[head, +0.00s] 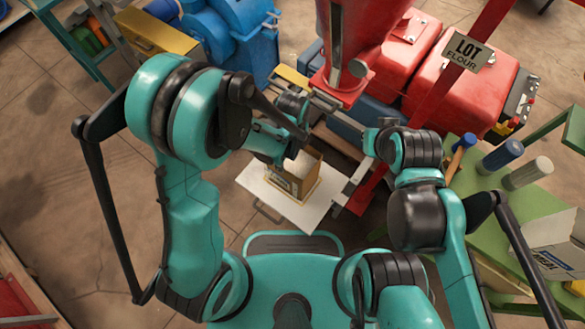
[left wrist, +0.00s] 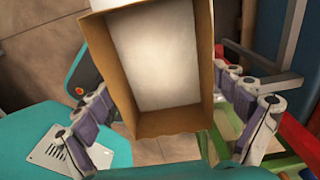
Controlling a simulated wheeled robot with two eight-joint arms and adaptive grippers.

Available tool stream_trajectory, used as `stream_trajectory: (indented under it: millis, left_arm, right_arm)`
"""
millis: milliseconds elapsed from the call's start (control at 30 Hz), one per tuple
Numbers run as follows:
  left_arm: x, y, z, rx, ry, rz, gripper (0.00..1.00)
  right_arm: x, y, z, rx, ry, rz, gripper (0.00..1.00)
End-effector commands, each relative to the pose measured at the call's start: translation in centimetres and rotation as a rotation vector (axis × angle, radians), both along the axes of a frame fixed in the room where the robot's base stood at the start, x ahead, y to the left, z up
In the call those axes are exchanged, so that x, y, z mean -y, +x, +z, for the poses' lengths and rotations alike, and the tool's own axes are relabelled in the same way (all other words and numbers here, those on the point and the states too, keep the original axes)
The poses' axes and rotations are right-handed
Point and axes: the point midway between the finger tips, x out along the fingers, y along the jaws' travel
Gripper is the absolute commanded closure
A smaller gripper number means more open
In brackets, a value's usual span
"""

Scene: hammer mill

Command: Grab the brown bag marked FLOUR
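The brown bag (head: 304,176) stands upright with its top open on a white board (head: 258,185) in the head view. Dark printing shows on its near side, too small to read. In the left wrist view, the brown bag (left wrist: 190,122) fills the middle, with a pale inside. My left gripper (head: 284,160) is over the bag. In the left wrist view its fingers (left wrist: 170,118) are spread on either side of the bag, with a gap at the left finger. Contact at the right finger is unclear. My right arm reaches in from the right; its fingers are hard to make out.
A red hopper (head: 350,40) and red machine housings (head: 465,85) stand behind. A sign reading LOT FLOUR (head: 463,52) hangs on a red post. A green table (head: 530,200) with cylinders and a white box is at right. Blue drums (head: 225,35) are at the back left.

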Motion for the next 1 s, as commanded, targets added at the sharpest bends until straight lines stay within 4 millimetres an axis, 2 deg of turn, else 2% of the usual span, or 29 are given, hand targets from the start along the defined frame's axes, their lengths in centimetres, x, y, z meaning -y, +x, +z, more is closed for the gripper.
stream_trajectory:
  millis: [33,167,200,567,1000]
  left_arm:
    - [0.0,0.0,0.0,0.000,0.000,0.000,0.26]
    - [0.0,0.0,0.0,-0.001,0.001,0.000,0.61]
    - [0.0,0.0,0.0,-0.001,0.001,0.000,0.66]
    - [0.0,0.0,0.5,-0.001,0.001,0.001,0.66]
    - [0.0,0.0,4.0,0.000,0.000,0.000,0.66]
  right_arm:
    - [0.0,0.0,0.0,0.000,0.000,0.000,1.00]
    - [0.0,0.0,0.0,0.000,0.000,0.000,1.00]
    - [0.0,0.0,0.0,0.000,0.000,0.000,1.00]
    - [0.0,0.0,0.3,0.000,0.000,0.000,1.00]
    - [0.0,0.0,2.0,0.000,0.000,0.000,1.00]
